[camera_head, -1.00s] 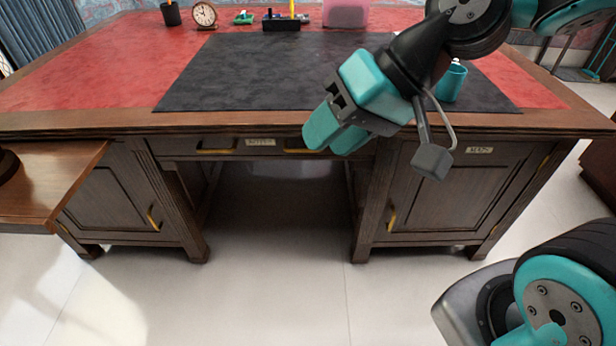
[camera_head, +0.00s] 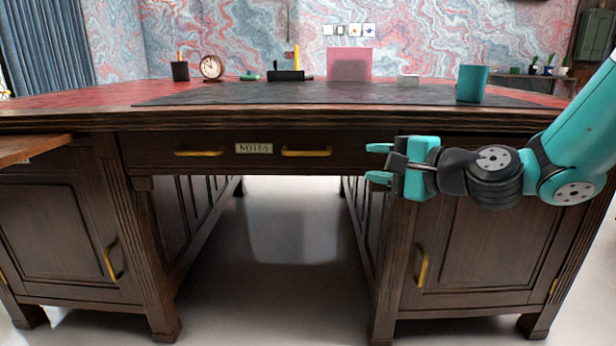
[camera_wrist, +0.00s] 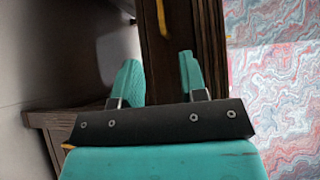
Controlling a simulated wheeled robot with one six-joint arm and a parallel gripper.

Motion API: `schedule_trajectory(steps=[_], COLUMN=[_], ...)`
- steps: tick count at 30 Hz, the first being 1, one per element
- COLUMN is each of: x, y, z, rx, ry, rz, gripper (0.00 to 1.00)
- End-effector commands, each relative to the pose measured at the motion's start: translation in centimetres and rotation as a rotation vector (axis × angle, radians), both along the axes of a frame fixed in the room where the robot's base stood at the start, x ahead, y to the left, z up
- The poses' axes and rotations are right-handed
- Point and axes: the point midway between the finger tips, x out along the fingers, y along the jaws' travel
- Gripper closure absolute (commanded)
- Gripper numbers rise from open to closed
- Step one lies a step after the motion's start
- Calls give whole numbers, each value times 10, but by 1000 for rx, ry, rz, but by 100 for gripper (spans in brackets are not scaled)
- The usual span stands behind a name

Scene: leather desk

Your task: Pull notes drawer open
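The notes drawer (camera_head: 222,138) is a dark wooden front under the desk top, flush with the frame, with a NOTES label (camera_head: 254,148). It has two brass handles, a left one (camera_head: 199,153) and a right one (camera_head: 306,152). My gripper (camera_head: 378,163) is open and empty, to the right of the right handle and apart from it, fingers pointing left. In the wrist view the teal fingers (camera_wrist: 160,72) are spread, with a brass handle (camera_wrist: 162,18) beyond the tips, between their lines.
The desk top (camera_head: 60,121) overhangs the drawer. Cupboard doors (camera_head: 480,230) stand at both sides, with open knee space between. A pulled-out wooden board (camera_head: 30,147) is at the left. A teal cup (camera_head: 472,84), clock (camera_head: 211,67) and pen holder (camera_head: 180,71) stand on top.

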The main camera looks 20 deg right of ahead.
Motion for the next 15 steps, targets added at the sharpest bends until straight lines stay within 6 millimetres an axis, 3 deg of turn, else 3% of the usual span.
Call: schedule_trajectory(steps=[15], x=[21], y=[10], z=[6], rx=[13], ry=[0], rz=[7], gripper=[61])
